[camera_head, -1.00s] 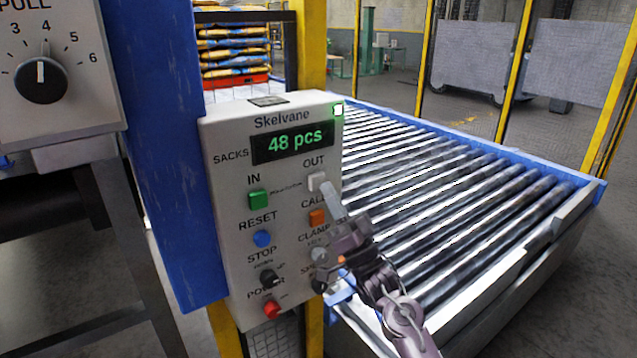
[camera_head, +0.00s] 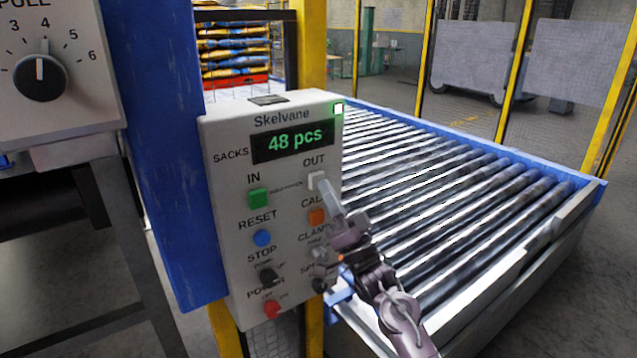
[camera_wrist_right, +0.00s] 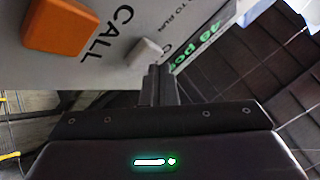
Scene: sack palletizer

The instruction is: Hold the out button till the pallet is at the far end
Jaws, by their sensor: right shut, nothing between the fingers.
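The OUT button (camera_head: 317,179) is a small white block on the right side of the grey Skelvane control panel (camera_head: 225,180). My right gripper (camera_head: 324,187) is shut and empty, with its fingertips right at the OUT button. Whether they press it I cannot tell. In the right wrist view the white button (camera_wrist_right: 146,50) lies just ahead of the shut fingers (camera_wrist_right: 158,72). A stack of yellow and blue sacks (camera_head: 233,45) stands on a red base (camera_head: 236,80) behind the panel, partly hidden by the posts. My left gripper is out of view.
The orange CALL button (camera_head: 317,216) is just below OUT, and the green IN button (camera_head: 258,197) is to its left. The display (camera_head: 292,142) reads 48 pcs. The visible roller conveyor (camera_head: 450,190) on the right is empty. A blue post (camera_head: 165,150) stands left of the panel.

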